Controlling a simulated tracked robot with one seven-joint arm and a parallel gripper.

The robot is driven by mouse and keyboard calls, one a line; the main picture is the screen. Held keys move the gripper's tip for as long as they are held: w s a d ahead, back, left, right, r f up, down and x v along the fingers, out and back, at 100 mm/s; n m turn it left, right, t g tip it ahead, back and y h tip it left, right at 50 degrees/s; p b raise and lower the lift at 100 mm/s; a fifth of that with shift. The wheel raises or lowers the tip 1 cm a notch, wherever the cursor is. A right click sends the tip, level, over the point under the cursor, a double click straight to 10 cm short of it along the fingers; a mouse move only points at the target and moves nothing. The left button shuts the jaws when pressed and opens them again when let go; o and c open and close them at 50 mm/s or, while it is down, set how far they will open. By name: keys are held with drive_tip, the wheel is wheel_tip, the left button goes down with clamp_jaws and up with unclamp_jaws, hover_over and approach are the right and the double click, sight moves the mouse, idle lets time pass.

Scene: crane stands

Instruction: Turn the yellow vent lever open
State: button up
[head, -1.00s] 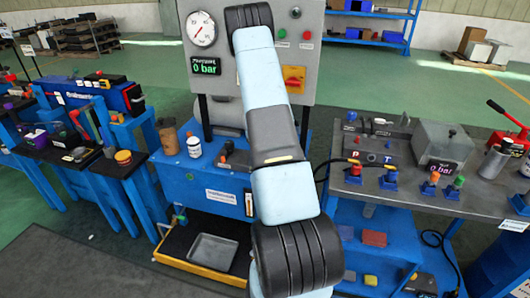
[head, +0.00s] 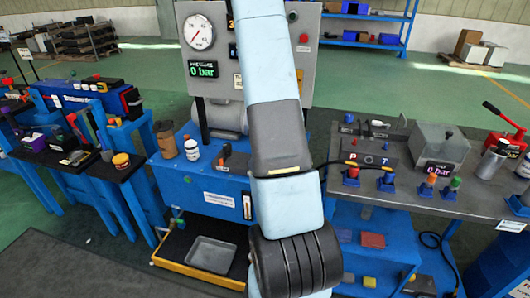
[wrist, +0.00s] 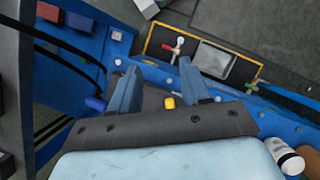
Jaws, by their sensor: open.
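In the wrist view my gripper (wrist: 158,80) points down over the blue bench, its two blue-grey fingers apart with nothing gripped. A small yellow piece (wrist: 169,102) shows near the base of the right finger, seen between the fingers; it may be the vent lever, but its shape and angle are too small to tell. A valve with a red handle (wrist: 178,46) lies beyond the fingertips, and a green-handled valve (wrist: 254,86) sits to the right. In the head view my arm hides the bench's right part, and my gripper does not show.
A grey panel with a round gauge (head: 199,33) and a display (head: 202,70) reading 0 bar stands behind the bench. A yellow-edged drip tray (head: 212,254) lies low in front. A white jar (head: 192,150) and brown cup (head: 166,138) stand on the bench's left.

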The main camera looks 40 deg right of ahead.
drive_tip(key=shift+s+a+r, duration=0.2)
drive_tip(key=shift+s+r, duration=0.05)
drive_tip(key=shift+s, duration=0.25)
drive_tip(key=shift+s+a+r, duration=0.2)
drive_tip(key=shift+s+a, duration=0.05)
drive_tip(key=shift+s, duration=0.2)
drive_tip(key=shift+s+a+r, duration=0.2)
drive_tip(key=shift+s+r, duration=0.05)
drive_tip(key=shift+s, duration=0.25)
drive_tip(key=shift+c, duration=0.3)
